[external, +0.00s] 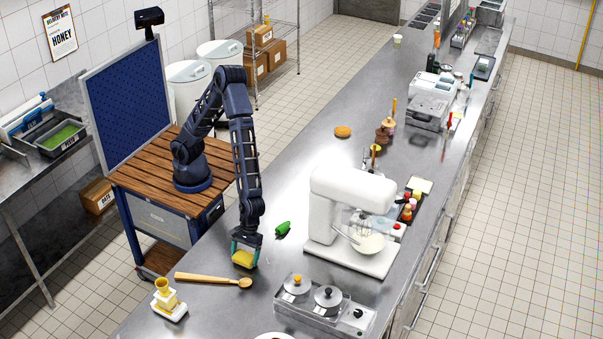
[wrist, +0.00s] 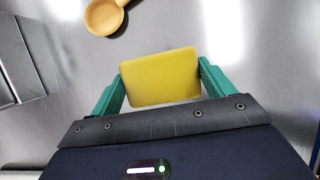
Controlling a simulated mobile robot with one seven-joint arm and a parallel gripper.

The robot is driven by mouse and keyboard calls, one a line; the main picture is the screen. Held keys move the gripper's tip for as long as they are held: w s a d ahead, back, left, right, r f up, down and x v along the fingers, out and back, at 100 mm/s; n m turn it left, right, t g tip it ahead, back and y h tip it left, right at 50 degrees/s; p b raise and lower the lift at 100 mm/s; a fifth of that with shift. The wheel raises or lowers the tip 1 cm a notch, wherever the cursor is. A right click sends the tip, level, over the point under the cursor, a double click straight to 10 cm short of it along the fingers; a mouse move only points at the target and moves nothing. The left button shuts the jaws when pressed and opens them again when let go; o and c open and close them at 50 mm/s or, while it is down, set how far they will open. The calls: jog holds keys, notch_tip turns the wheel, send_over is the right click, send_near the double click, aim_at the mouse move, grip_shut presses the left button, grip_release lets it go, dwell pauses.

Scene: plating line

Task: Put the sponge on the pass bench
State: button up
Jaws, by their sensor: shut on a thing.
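The yellow sponge (external: 244,260) is low over the steel bench (external: 317,210) at its near left part. My gripper (external: 245,254) is shut on it. In the wrist view the sponge (wrist: 160,77) sits between the two green fingers of my gripper (wrist: 160,84), one against each side. I cannot tell whether the sponge touches the bench surface.
A wooden spoon (external: 215,279) lies just in front of the sponge. A green pepper (external: 283,229) lies to the right. A white stand mixer (external: 345,205), a double-lidded steel unit (external: 326,300) and a small yellow-white item (external: 168,299) stand nearby.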

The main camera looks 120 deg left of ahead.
jog(key=shift+f, duration=0.55)
jog(key=o, duration=0.9)
jog(key=shift+f, duration=0.1)
